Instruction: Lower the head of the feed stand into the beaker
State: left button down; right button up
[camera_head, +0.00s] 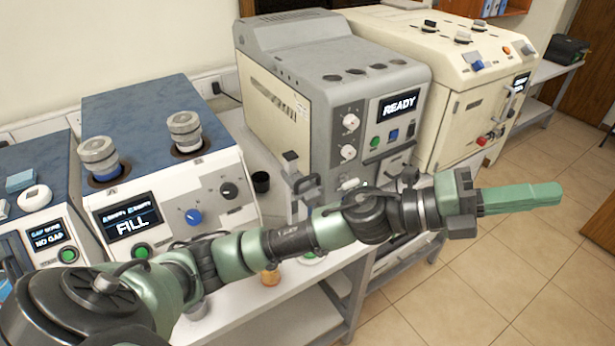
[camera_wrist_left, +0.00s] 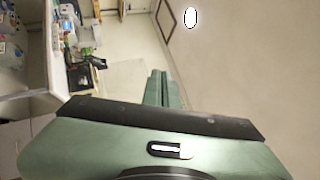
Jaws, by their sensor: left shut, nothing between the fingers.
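A grey upright stand with black clamp parts (camera_head: 303,184), which looks like the feed stand, stands in front of the grey machine. My left forearm covers its lower part, so I cannot tell how high its head sits. I cannot make out a beaker for certain; a small amber-coloured container (camera_head: 270,277) shows below my forearm. My left gripper (camera_head: 558,193) is stretched to the right, well past the stand, over the floor. Its green fingers are together and empty; they also show in the left wrist view (camera_wrist_left: 162,74). My right gripper is not in view.
The grey machine (camera_head: 290,62) shows READY. Left of it, a blue-topped machine (camera_head: 140,105) shows FILL. A cream machine (camera_head: 470,85) stands to the right. A small black cup (camera_head: 261,182) is near the stand. The tiled floor (camera_head: 490,290) is clear.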

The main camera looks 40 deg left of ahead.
pick_arm(q)
notch_tip(320, 180, down, 3)
jog(key=s+d+m+g+y, duration=0.2)
jog(key=m+g, duration=0.5)
jog(key=m, duration=0.1)
jog(key=m+g+y, duration=0.2)
jog(key=m+y, duration=0.1)
jog(key=y, duration=1.7)
send_near(309, 176)
jog(key=shift+w+a+r, duration=0.1)
jog(key=shift+a, duration=0.05)
jog(key=f+b, duration=0.5)
jog(key=f, duration=0.2)
jog(key=shift+s+a+b, duration=0.2)
jog(key=shift+b, duration=0.2)
